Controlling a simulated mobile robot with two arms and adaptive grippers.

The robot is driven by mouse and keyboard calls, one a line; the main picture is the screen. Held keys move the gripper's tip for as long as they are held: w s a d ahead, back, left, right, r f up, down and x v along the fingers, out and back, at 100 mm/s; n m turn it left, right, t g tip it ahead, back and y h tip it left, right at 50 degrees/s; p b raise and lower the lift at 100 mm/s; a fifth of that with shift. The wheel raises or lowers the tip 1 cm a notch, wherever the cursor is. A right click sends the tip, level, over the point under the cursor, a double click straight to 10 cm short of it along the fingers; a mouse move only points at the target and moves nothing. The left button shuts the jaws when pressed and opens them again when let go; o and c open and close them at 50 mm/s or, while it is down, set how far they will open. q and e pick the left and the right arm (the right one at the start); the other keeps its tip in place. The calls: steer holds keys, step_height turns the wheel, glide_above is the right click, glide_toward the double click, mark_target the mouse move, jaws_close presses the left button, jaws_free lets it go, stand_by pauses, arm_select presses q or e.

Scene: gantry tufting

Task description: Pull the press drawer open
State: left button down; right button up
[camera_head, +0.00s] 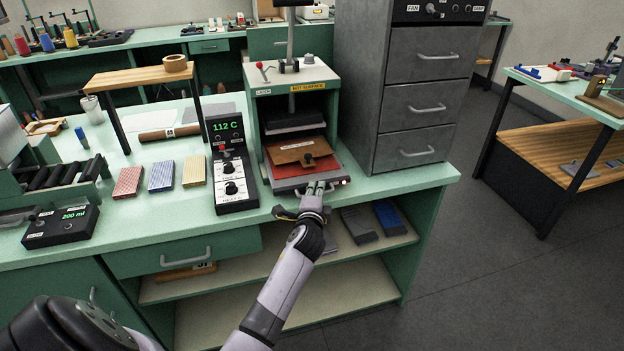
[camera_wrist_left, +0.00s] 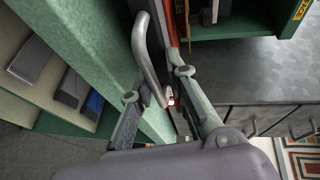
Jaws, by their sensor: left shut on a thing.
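The press (camera_head: 292,76) is a green housing on the bench with a yellow "hot surface" label. Its low drawer (camera_head: 328,166) has a red bed, and a brown plate (camera_head: 297,153) with a knob sits above it. How far the drawer stands out of the housing is hard to tell. My left gripper (camera_head: 313,190) is at the drawer front. In the left wrist view a grey bar handle (camera_wrist_left: 147,62) runs down between the fingers of my left gripper (camera_wrist_left: 163,92), which is shut on it. My right gripper is not in view.
A controller reading 112 C (camera_head: 231,165) stands left of the press. A grey drawer cabinet (camera_head: 400,85) stands close on its right. Colored blocks (camera_head: 161,175) lie further left. Below the bench edge, an open shelf (camera_head: 345,262) holds dark blocks.

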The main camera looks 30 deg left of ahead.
arm_select(q)
steer(key=s+d+f, duration=0.1)
steer(key=s+d, duration=0.4)
steer(key=d, duration=0.1)
steer(key=shift+s, duration=0.2)
steer(key=shift+f, duration=0.1)
steer(key=c, duration=1.7)
jaws_free()
steer(key=shift+w+a, duration=0.1)
steer(key=shift+w, duration=0.05)
steer(key=shift+r, duration=0.2)
steer(key=v, duration=0.7)
steer(key=shift+s, duration=0.25)
